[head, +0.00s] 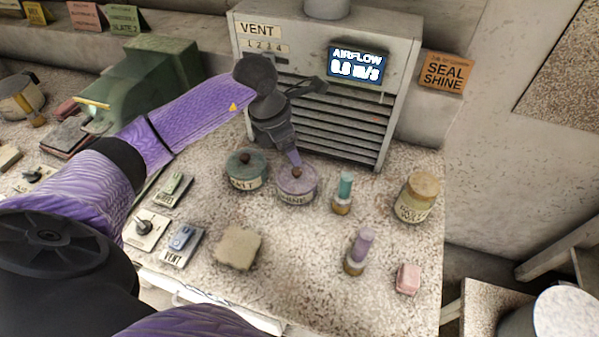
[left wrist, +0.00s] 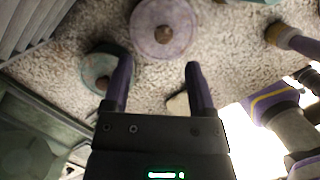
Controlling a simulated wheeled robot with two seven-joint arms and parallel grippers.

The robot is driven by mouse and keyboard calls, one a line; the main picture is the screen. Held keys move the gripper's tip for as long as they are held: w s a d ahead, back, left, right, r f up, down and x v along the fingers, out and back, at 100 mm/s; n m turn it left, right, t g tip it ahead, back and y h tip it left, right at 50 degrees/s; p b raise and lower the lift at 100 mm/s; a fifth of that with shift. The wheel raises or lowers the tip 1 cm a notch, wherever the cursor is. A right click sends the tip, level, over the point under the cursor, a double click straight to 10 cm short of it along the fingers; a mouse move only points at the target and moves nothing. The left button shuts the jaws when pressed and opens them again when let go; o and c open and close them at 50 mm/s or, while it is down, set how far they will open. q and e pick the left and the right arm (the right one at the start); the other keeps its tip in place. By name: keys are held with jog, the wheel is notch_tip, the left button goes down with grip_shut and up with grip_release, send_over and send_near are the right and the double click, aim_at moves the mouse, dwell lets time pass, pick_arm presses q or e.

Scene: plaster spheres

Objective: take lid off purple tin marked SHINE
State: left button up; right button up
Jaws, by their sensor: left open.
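The purple tin marked SHINE (head: 298,193) stands on the speckled bench in front of the vent box. Its lid, with a round brown knob, is on. In the left wrist view the purple tin (left wrist: 150,35) is seen from above at the top, beyond my fingertips. My left gripper (head: 293,158) is just behind and above the tin in the head view, partly hiding its back edge. The left wrist view shows the left gripper (left wrist: 158,78) open, with nothing between its fingers. My right gripper is not in view.
A green tin (head: 246,173) stands close left of the purple one. A teal-handled tool (head: 344,190) stands to its right, with a jar (head: 416,198) farther right. The vent box (head: 340,110) rises behind. A beige block (head: 237,247) and switches lie in front.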

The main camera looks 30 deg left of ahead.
aim_at(297, 170)
pick_arm(q)
jog(key=x, duration=0.2)
jog(key=b+x, duration=0.1)
jog(key=x, duration=0.4)
jog(key=shift+s+d, duration=0.1)
jog(key=shift+s, duration=0.2)
jog(key=shift+r, duration=0.1)
grip_shut()
